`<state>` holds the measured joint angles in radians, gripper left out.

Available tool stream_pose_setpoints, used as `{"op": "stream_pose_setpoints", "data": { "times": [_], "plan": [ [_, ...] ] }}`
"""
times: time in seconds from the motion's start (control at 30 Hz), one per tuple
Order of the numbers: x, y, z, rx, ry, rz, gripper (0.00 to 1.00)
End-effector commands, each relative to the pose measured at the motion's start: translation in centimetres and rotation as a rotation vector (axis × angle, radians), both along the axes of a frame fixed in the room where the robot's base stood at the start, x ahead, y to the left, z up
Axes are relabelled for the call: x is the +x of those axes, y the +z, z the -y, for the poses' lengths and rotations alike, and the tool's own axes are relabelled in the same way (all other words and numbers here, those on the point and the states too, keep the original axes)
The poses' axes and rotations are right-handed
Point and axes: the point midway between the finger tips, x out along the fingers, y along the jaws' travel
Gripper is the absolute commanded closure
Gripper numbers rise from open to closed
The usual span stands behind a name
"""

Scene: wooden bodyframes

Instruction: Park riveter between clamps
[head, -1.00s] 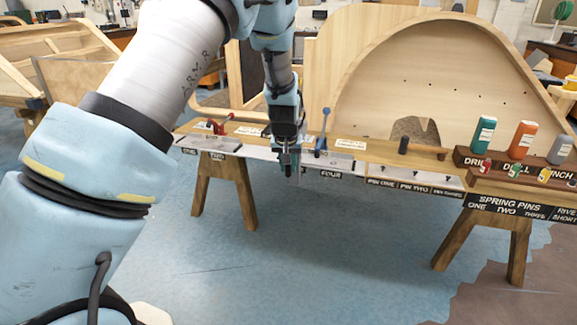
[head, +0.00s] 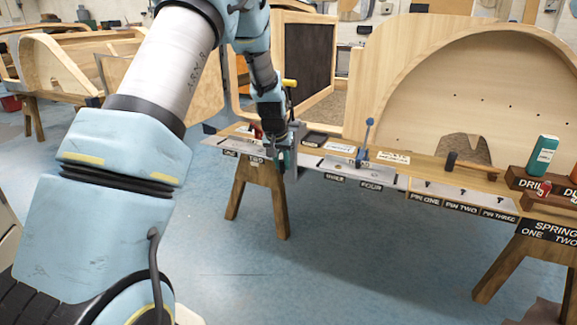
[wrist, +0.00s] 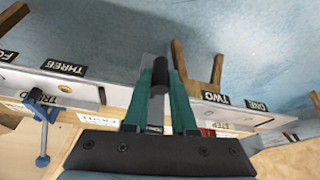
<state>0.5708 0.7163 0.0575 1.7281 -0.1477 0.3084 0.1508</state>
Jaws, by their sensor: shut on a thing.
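My gripper (head: 284,160) hangs at the front edge of the bench, by the label TWO. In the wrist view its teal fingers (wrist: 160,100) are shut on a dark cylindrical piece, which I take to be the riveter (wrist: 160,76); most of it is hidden. The blue clamp (head: 365,145) stands upright on the bench right of my gripper, and shows at left in the wrist view (wrist: 42,128). The red clamp (head: 256,130) is just left of my gripper, partly covered by it.
The bench (head: 425,170) carries label plates ONE to FOUR and PIN ONE to PIN THREE. A dark-headed hammer-like tool (head: 470,166) and a green bottle (head: 543,155) are farther right. A wooden trestle (head: 262,195) stands below. A large curved wooden frame (head: 400,70) rises behind.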

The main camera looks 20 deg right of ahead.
Motion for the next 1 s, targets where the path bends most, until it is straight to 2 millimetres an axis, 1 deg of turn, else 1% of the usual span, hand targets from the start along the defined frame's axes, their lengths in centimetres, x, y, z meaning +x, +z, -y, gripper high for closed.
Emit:
{"op": "stream_pose_setpoints", "data": {
  "times": [0.23, 0.27, 0.5, 0.77, 0.87, 1.0],
  "plan": [
    [0.0, 0.1, 0.1, -0.001, -0.001, 0.002, 1.0],
    [0.0, 0.1, 0.1, -0.001, -0.001, 0.002, 0.72],
    [0.0, 0.0, 0.1, 0.0, -0.001, 0.001, 0.46],
    [0.0, 0.1, 0.0, 0.0, -0.001, 0.001, 0.46],
    [-0.2, 0.8, -0.1, -0.001, -0.001, 0.003, 0.46],
    [-0.9, 2.8, -0.5, -0.002, -0.001, 0.004, 0.46]
  ]
}}
